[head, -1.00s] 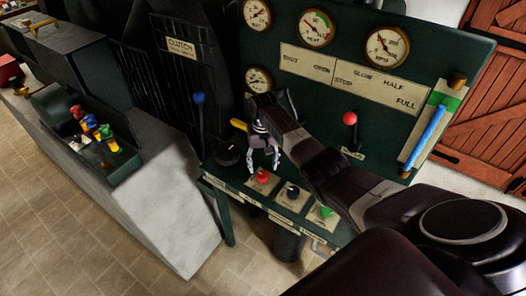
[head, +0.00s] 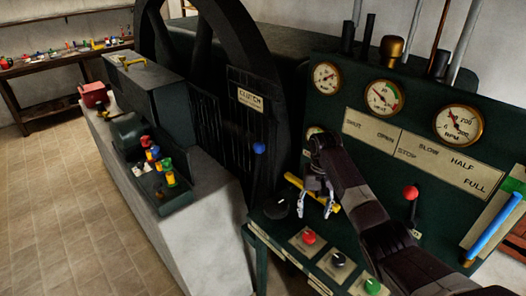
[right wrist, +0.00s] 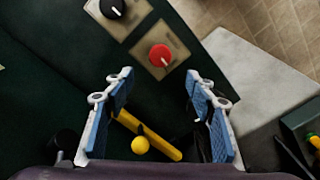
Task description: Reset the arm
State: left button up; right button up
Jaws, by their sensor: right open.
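My right arm reaches in from the lower right in the head view. Its gripper (head: 316,200) hangs in front of the green control panel (head: 350,155), above the small control shelf. In the right wrist view the two blue-padded fingers (right wrist: 162,115) are apart with nothing held between them. A yellow bar (right wrist: 150,138) and a yellow ball knob (right wrist: 140,145) show beyond and between the fingers; the yellow bar also shows behind the gripper in the head view (head: 294,181). I cannot tell whether the fingers touch it. My left gripper is not in view.
The shelf carries a red knob (head: 309,237), a black knob (head: 339,259) and a green knob (head: 372,286). A red-knobbed lever (head: 410,193) and a blue-knobbed clutch lever (head: 259,147) stand nearby. A tray (head: 180,201) of coloured pieces sits on the stone block (head: 210,235) at left.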

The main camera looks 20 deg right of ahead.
jog(key=s+a+f+n+t, duration=0.1)
jog(key=s+a+f+n, duration=0.3)
jog(key=s+a+f, duration=0.85)
jog(key=s+a+r+n+t, duration=0.15)
jog(key=s+r, duration=0.25)
jog(key=s, duration=0.7)
jog(key=s+a+r+n+t, duration=0.1)
jog(key=s+a+r, duration=0.3)
jog(key=s, duration=0.6)
notch_tip(320, 180, down, 28)
jog(key=s+g+b, duration=0.1)
jog(key=b, duration=0.4)
jog(key=s+d+f+b, duration=0.2)
jog(key=s+f, duration=0.7)
jog(key=f, duration=0.2)
jog(key=s+d+f+g+b, duration=0.1)
jog(key=s+f+b, duration=0.1)
jog(key=s+f, duration=0.7)
notch_tip(320, 180, down, 3)
jog(key=shift+d+r, duration=0.1)
jog(key=shift+d, duration=0.25)
